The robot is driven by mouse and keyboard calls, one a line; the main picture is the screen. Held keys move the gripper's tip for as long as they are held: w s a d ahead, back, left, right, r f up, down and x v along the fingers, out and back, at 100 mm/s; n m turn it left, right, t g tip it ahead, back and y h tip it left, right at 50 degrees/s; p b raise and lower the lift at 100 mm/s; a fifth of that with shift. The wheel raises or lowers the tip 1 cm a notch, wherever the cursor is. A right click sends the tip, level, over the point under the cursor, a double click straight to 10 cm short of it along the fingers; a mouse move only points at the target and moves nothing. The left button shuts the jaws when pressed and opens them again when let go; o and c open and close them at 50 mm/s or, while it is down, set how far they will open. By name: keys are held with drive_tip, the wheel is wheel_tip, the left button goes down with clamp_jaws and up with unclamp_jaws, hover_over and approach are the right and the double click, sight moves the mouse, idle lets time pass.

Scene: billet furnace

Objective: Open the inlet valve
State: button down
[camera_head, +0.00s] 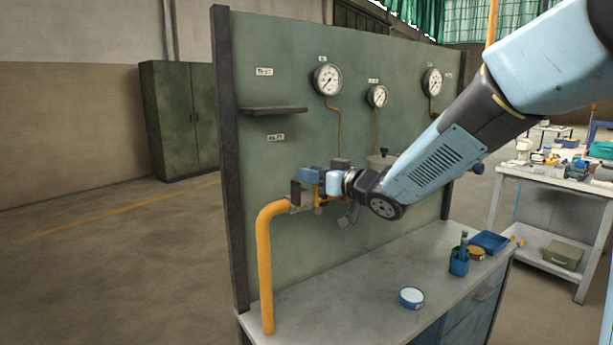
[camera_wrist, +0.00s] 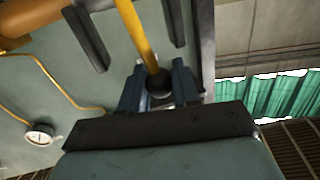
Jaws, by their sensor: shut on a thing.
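A thick orange-yellow pipe (camera_head: 266,265) rises from the bench at the left end of the green panel (camera_head: 290,100) and bends right into the valve fittings. In the wrist view, the yellow valve lever (camera_wrist: 134,30) ends in a dark round knob (camera_wrist: 158,84). My gripper (camera_wrist: 158,88) has one blue finger on each side of this knob and is shut on the lever's end. In the head view, my gripper (camera_head: 311,176) is at the valve in front of the panel. It hides most of the valve body and lever.
The grey bench (camera_head: 345,300) holds a blue-and-white tin (camera_head: 411,297) and a green cup (camera_head: 459,262) at right. The floor left of the panel is clear.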

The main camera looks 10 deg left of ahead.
drive_tip(key=shift+s+a+f, duration=0.1)
drive_tip(key=shift+f, duration=0.05)
drive_tip(key=c, duration=0.8)
unclamp_jaws()
drive_tip(key=shift+c, duration=0.2)
drive_tip(key=v, duration=1.3)
drive_tip(key=shift+s+d, duration=0.2)
drive_tip(key=shift+d, duration=0.15)
drive_tip(key=shift+c, duration=0.4)
